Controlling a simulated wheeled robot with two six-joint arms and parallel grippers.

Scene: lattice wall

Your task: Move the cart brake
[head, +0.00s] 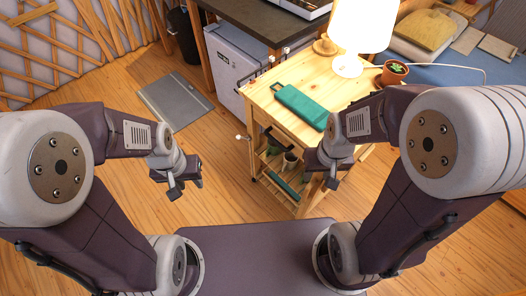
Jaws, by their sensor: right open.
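A light wooden cart (262,97) stands right of centre, with a shelf or rack below its top. A small lever with a white knob (239,137) sticks out from its left side; I cannot tell whether this is the brake.
A teal case (302,106) and a lit lamp (361,25) are on the cart top, a potted plant (395,70) near its right edge. A white fridge (237,62) stands behind left. A grey panel (176,100) lies on otherwise clear floor.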

